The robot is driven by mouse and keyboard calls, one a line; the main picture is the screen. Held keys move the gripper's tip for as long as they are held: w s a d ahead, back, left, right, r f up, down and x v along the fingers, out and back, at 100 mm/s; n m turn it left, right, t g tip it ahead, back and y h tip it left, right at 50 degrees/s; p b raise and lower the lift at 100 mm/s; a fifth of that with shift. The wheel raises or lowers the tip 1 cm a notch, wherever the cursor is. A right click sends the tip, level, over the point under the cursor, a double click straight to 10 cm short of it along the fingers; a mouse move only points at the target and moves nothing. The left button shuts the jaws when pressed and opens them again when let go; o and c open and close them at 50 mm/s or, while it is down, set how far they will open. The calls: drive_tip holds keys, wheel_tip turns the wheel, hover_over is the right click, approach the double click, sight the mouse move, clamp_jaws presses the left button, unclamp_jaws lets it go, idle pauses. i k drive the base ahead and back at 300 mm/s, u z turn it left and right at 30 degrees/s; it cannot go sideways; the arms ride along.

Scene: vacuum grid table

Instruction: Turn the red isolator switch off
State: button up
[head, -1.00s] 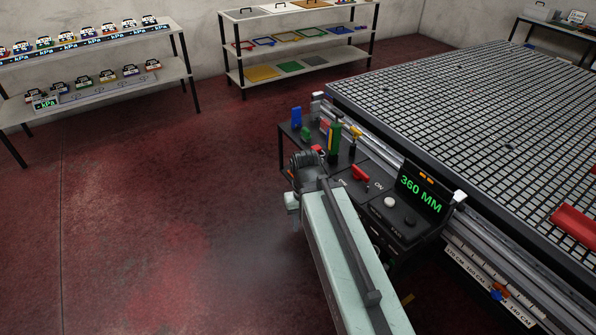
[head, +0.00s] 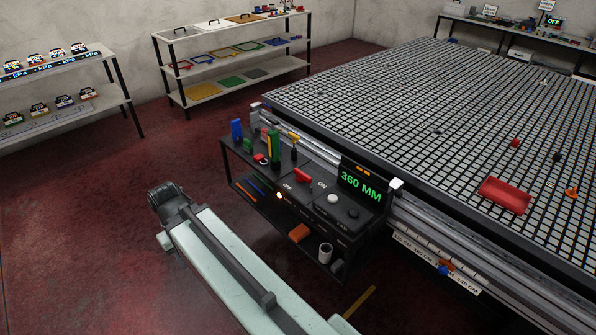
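The red isolator switch (head: 303,176) sits on the black control panel (head: 318,207) at the table's front edge. OFF is printed to its left and ON to its right. I cannot tell which mark the red handle is set to. My arm reaches up from the bottom to the left of the panel, clear of the switch. Its dark end joint shows over the floor, but my gripper's fingers do not show.
A display (head: 361,184) reads 360 MM beside white and black knobs. Coloured tools stand on the bench (head: 229,154) left of the panel. The grid table (head: 400,85) with a red tray (head: 505,194) fills the right. Floor on the left is open, with shelves behind.

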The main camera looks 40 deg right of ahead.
sight(302, 176)
drive_tip(key=u, duration=0.05)
drive_tip(key=i, duration=0.95)
drive_tip(key=z, duration=0.05)
